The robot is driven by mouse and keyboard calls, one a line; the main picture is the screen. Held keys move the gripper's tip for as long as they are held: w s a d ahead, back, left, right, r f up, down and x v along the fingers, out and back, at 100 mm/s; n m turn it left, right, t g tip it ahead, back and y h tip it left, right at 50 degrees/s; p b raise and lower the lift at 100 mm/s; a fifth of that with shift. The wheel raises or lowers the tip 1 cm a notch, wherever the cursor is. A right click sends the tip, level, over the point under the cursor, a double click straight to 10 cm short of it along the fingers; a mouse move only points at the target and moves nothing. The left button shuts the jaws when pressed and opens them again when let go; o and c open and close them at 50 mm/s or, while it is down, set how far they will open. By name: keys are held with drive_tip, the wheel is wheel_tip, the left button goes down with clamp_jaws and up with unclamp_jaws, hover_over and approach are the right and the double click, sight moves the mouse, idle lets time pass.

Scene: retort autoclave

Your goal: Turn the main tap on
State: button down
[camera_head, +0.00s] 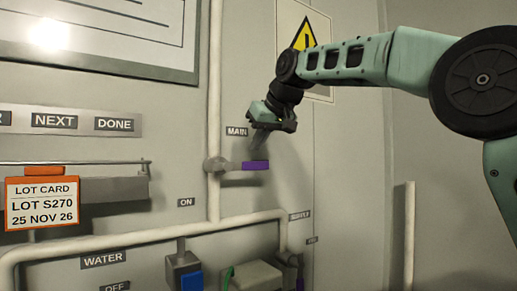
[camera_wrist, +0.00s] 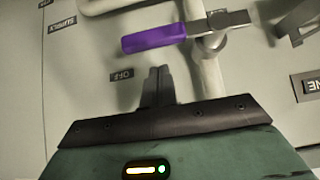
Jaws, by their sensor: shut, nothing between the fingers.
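The main tap has a purple lever handle (camera_head: 255,166) on a grey stem, sitting on the vertical white pipe under the MAIN label (camera_head: 237,131). The lever lies level, crosswise to the pipe, with its purple end to the right. The wrist view shows the purple handle (camera_wrist: 154,38) near the top. My gripper (camera_head: 257,150) is shut and empty, with its fingertips just above the purple end. In the wrist view my fingertips (camera_wrist: 159,70) point toward the handle with a small gap in that picture.
A horizontal white pipe (camera_head: 130,238) runs below the tap. A blue-fronted switch box (camera_head: 184,270) and another box (camera_head: 255,277) are beneath it. A lot card (camera_head: 41,204) hangs at left. A warning sign (camera_head: 305,40) is behind my arm.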

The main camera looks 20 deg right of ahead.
sight(259, 164)
drive_tip(key=shift+f, duration=1.1)
drive_tip(key=shift+d+f, duration=0.1)
drive_tip(key=shift+f, duration=0.05)
drive_tip(key=shift+w+d+f+m+g+y+b, duration=0.1)
drive_tip(key=shift+d+f+m+g+y+b, duration=0.2)
drive_tip(key=shift+f+y+b, duration=0.35)
drive_tip(key=shift+w+d+f+m+g+y+b, duration=0.1)
drive_tip(key=shift+f+m+y+b, duration=0.3)
drive_tip(key=shift+f+y+b, duration=0.2)
drive_tip(key=s+a+f+m+y+b, duration=0.1)
drive_tip(key=f+m+y+b, duration=0.3)
drive_tip(key=b, duration=0.8)
drive_tip(key=a+f+m+y+b, duration=0.4)
drive_tip(key=y+b, duration=0.3)
drive_tip(key=b, duration=0.4)
drive_tip(key=shift+s+f+t+b, duration=0.3)
drive_tip(key=shift+s+f+b, duration=0.1)
drive_tip(key=shift+f, duration=0.5)
